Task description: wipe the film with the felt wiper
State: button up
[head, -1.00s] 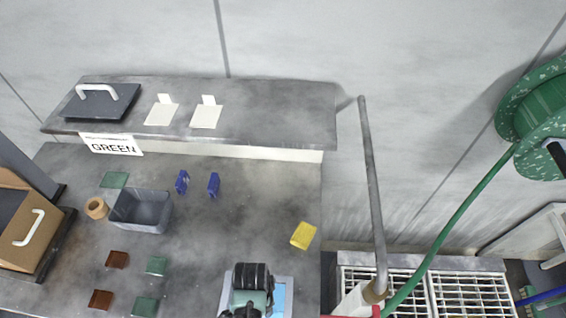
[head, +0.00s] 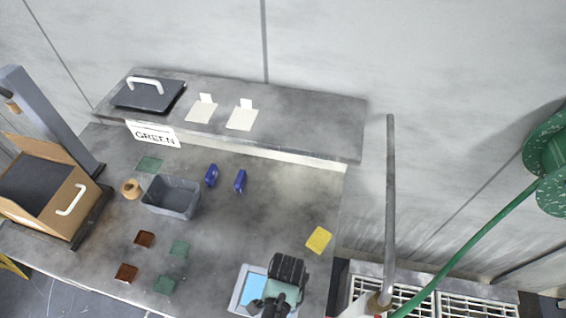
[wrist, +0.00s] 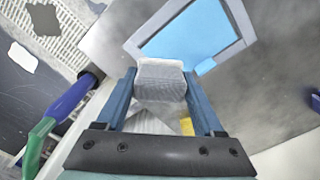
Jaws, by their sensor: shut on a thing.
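The blue film (head: 254,289) lies on a pale grey plate (head: 238,306) at the front of the bench. In the wrist view the film (wrist: 190,38) is a large light-blue patch inside the plate's grey border (wrist: 243,22), with a small blue tab reaching over the near edge. My gripper (wrist: 159,82) is shut on the felt wiper (wrist: 160,68), a grey-white ribbed block. The wiper's far end appears at the plate's near edge; I cannot tell whether it touches. In the head view my gripper (head: 279,298) covers the plate's right side and hides the wiper.
A yellow block (head: 319,239) lies near the bench's right edge. Two blue blocks (head: 211,175), a grey bin (head: 170,197), a wooden ring (head: 131,188) and brown and green squares stand left. A green hose (head: 480,233) and pipe (head: 391,200) rise at right. Mid-bench is clear.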

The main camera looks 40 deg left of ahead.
notch_tip(320, 180, up, 2)
jog(key=shift+w+r+p, duration=0.1)
jog(key=shift+p, duration=0.5)
jog(key=shift+r+p, duration=0.35)
jog(key=shift+f, duration=0.15)
